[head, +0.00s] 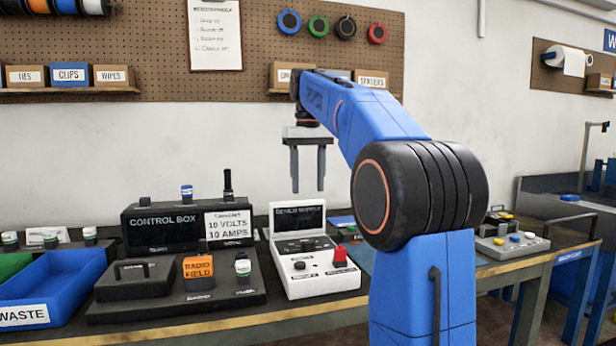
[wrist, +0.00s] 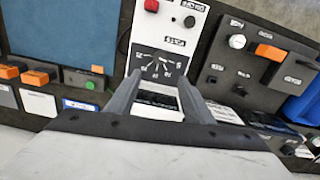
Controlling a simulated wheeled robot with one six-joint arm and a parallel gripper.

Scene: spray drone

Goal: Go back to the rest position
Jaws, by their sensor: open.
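My gripper (head: 308,168) points down with its two fingers apart and nothing between them. The fingers are apart from the supply. My blue arm reaches over the bench from the right and hides part of what is behind it.
A black control box (head: 160,224) stands left of the supply, with an orange radio field block (head: 198,267) in front. A blue waste bin (head: 62,290) is at far left. A grey button panel (head: 512,245) is at right. A pegboard (head: 150,45) hangs behind.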

